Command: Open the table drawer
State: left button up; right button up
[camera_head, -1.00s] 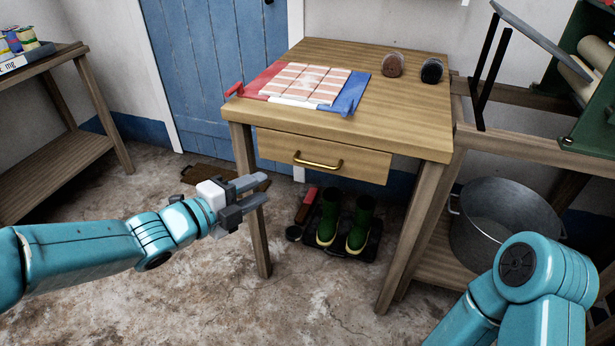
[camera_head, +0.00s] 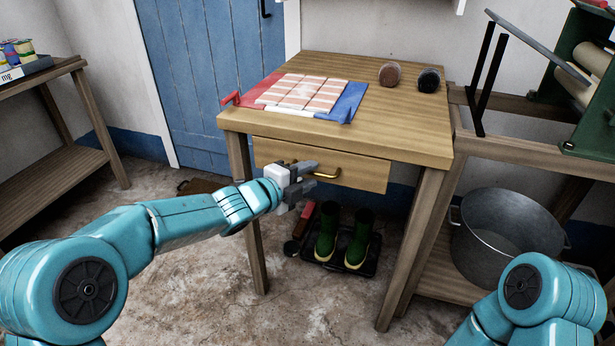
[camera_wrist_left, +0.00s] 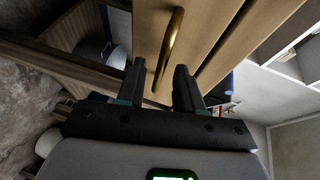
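The wooden table (camera_head: 420,143) has a drawer (camera_head: 362,172) in its front, which looks shut. A brass bar handle (camera_head: 331,175) is on the drawer front, partly hidden by my left gripper in the head view. My left gripper (camera_head: 312,178) is at the handle's left side. In the left wrist view the handle (camera_wrist_left: 170,45) stands just beyond the fingertips, in line with the gap between them. The left fingers (camera_wrist_left: 160,78) are apart with nothing between them. My right gripper is out of view; only part of my right arm shows.
Green boots (camera_head: 358,240) stand on a tray under the table. A metal tub (camera_head: 508,235) is on the right bench's shelf. The floor in front is clear.

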pick_arm(q)
jog(key=shift+w+d, duration=0.2)
grip_shut()
dwell(1.4)
